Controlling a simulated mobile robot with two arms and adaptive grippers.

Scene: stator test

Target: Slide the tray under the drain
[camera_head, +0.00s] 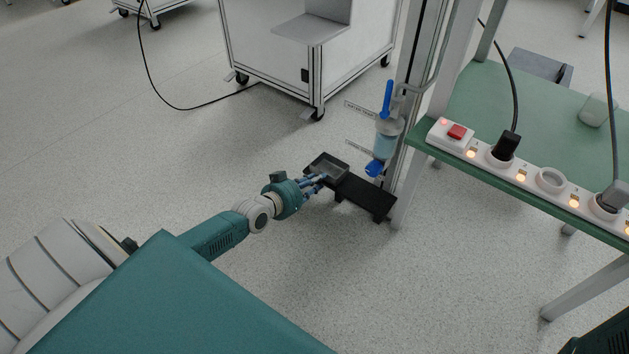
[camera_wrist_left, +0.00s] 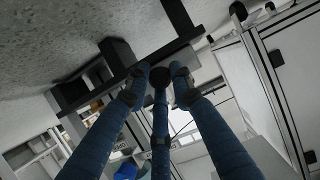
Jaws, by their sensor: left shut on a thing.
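The tray (camera_head: 329,166) is a small dark open box with a grey inside. It sits at the left end of a low black stand (camera_head: 365,194) near the floor. The drain is a clear bowl (camera_head: 386,138) with a blue lever above and a blue valve (camera_head: 375,168) at its bottom, on a grey post. The tray is to the left of the blue valve, not below it. My left gripper (camera_head: 319,179) is shut on the tray's near side. Its blue fingers (camera_wrist_left: 160,80) also show in the left wrist view, against the tray's edge.
A green-topped bench (camera_head: 470,100) with a lit power strip (camera_head: 540,178) stands at the right. A white wheeled cabinet (camera_head: 275,65) stands behind the tray. The grey floor (camera_head: 180,150) left of the tray is clear, except for a black cable.

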